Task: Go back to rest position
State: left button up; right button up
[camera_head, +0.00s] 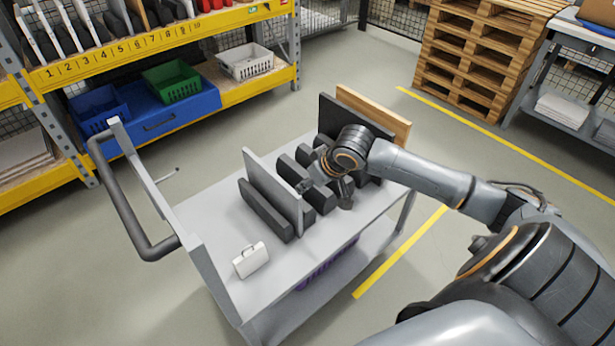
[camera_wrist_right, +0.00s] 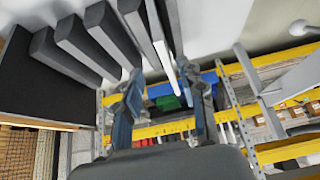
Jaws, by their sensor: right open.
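My right gripper (camera_head: 325,192) hangs over the cart, among the dark rack blocks and just right of a thin light-grey panel. In the right wrist view its two fingers (camera_wrist_right: 165,85) are spread apart, with nothing gripped between them. The light panel (camera_head: 272,190) stands upright in the rack; its pale edge also shows in the wrist view (camera_wrist_right: 165,62), beyond the fingertips. I cannot tell whether a finger touches it. My left gripper is not in view.
The grey cart (camera_head: 212,285) carries dark rack blocks (camera_head: 264,210), a black panel (camera_head: 337,113), a wooden panel (camera_head: 385,118) and a small white box (camera_head: 251,260). A yellow shelf (camera_head: 150,45) with bins stands behind left. Pallets (camera_head: 475,60) stand at back right.

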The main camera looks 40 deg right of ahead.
jog(key=s+a+f+n+g, duration=0.1)
jog(key=s+a+f, duration=0.3)
jog(key=s+a, duration=0.2)
jog(key=s+a+f+n, duration=0.1)
jog(key=s+a+f, duration=0.2)
jog(key=s+a, duration=0.3)
jog(key=s+a+m+g, duration=0.1)
jog(key=s+a+g, duration=0.15)
jog(key=s, duration=1.05)
notch_tip(320, 180, down, 27)
jog(key=s+d+f+g, duration=0.1)
jog(key=s+d+f, duration=0.1)
jog(key=s+f, duration=1.4)
jog(key=shift+s+d+g+h, duration=0.3)
jog(key=shift+s+g+h, duration=0.1)
jog(key=shift+s, duration=0.4)
